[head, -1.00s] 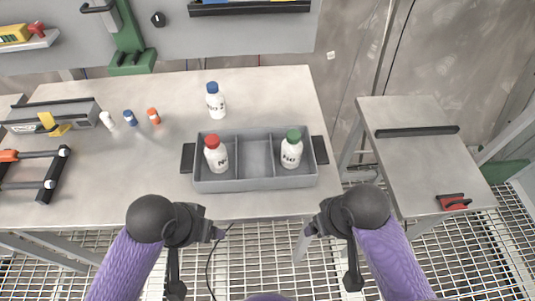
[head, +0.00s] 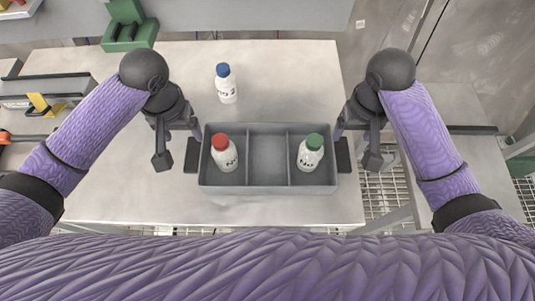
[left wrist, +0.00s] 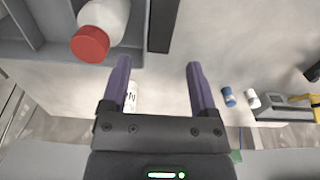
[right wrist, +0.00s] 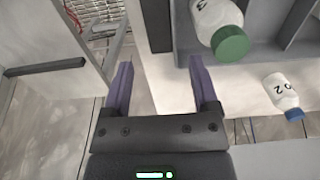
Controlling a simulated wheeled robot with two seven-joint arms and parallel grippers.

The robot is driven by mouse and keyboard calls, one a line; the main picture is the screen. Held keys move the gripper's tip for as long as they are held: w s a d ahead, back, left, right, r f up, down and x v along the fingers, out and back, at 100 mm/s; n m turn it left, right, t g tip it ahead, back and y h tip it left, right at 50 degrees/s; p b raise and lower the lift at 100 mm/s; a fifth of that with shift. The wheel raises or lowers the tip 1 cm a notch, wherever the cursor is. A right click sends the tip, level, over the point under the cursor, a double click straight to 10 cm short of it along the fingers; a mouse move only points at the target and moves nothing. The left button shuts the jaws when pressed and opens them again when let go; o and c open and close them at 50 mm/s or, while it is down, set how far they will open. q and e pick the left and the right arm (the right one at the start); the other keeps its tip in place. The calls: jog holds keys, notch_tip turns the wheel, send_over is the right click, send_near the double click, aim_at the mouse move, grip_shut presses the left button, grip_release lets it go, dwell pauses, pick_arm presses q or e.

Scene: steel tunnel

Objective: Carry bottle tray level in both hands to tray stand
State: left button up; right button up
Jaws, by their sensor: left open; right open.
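The grey bottle tray (head: 268,186) rests on the workbench. It has three compartments and a dark handle at each end. A red-capped bottle (head: 223,153) stands in its left compartment and a green-capped bottle (head: 310,153) in its right one; the middle one is empty. My left gripper (head: 197,133) is open and empty by the tray's left end, near the left handle (head: 192,156). My right gripper (head: 338,132) is open and empty by the right end, near the right handle (head: 343,155). The tray stand (head: 468,110) is at the right, partly hidden behind my right arm.
A blue-capped bottle (head: 226,84) stands on the workbench (head: 290,75) behind the tray. A green fixture (head: 128,28) is at the back left, and a yellow-marked grey item (head: 42,103) lies at the left. A gap with grating floor (head: 388,195) separates bench and stand.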

aim_at(194, 153)
pick_arm(q)
notch_tip(194, 153, down, 9)
jog(key=shift+f, duration=0.1)
pick_arm(e)
notch_tip(194, 153, down, 9)
jog(key=shift+f, duration=0.15)
pick_arm(q)
jog(key=shift+c, duration=0.2)
pick_arm(e)
jog(key=shift+c, duration=0.2)
pick_arm(q)
grip_shut()
pick_arm(e)
grip_shut()
